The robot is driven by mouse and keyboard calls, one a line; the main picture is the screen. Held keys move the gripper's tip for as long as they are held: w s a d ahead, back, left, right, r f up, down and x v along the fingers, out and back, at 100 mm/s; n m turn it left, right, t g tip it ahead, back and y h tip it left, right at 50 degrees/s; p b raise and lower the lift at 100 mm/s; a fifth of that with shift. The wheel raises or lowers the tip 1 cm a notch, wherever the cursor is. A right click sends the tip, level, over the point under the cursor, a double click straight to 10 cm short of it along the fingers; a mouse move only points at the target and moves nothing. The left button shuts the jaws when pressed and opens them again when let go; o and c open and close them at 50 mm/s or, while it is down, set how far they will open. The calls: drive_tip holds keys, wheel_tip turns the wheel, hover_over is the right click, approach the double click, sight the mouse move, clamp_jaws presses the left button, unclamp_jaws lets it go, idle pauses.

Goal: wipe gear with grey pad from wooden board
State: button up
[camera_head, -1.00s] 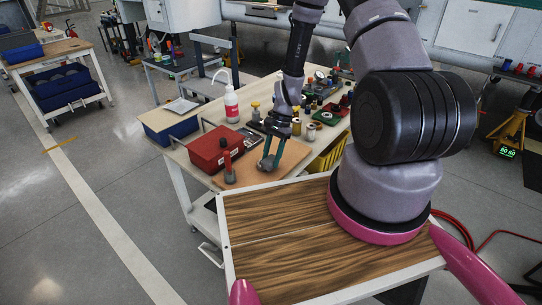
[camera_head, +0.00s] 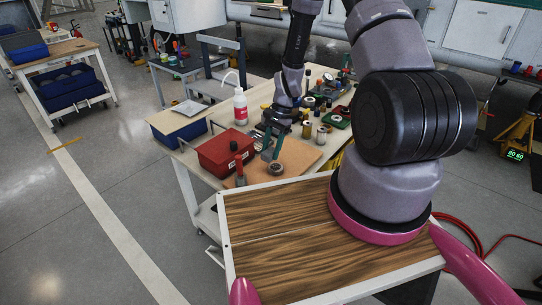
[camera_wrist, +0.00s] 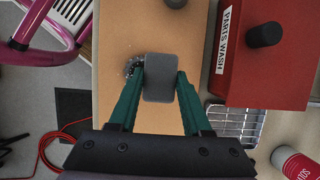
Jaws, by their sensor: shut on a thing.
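My gripper (camera_wrist: 160,85) is shut on the grey pad (camera_wrist: 161,78), which sits between the two green fingertips in the wrist view. The gear (camera_wrist: 133,67), small, dark and toothed, lies on the wooden board (camera_wrist: 128,30). The pad and left finger hide part of it. Whether the pad touches the gear I cannot tell.
A white bottle (camera_head: 240,106) and several small parts stand behind. A wire basket (camera_wrist: 238,122) lies beside the box.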

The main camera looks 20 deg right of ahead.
sight(271, 150)
drive_tip(key=shift+a+r, duration=0.1)
drive_tip(key=shift+r, duration=2.7)
drive_tip(key=shift+f, duration=0.1)
